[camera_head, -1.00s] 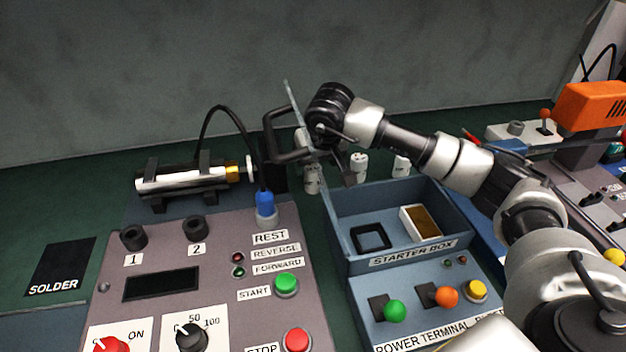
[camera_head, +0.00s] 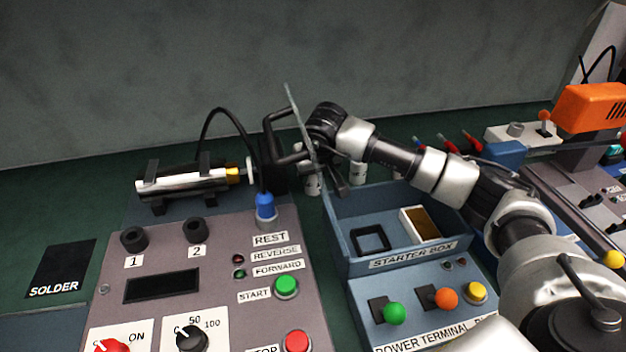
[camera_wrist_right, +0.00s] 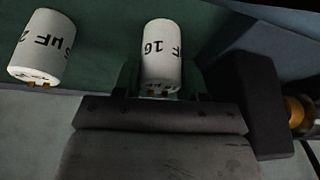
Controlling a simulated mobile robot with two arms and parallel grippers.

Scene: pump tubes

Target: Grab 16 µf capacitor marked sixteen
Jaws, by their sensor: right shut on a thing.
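In the right wrist view, a white cylindrical capacitor (camera_wrist_right: 161,50) with black "16" and part of "µF" stands at the fingertips. My right gripper (camera_wrist_right: 160,84) is shut on its lower part, where brassy terminals show. A second capacitor (camera_wrist_right: 42,48), partly legible, is apart on the left in the wrist view. My left gripper is not in view.
An orange machine (camera_head: 595,105) stands at the right.

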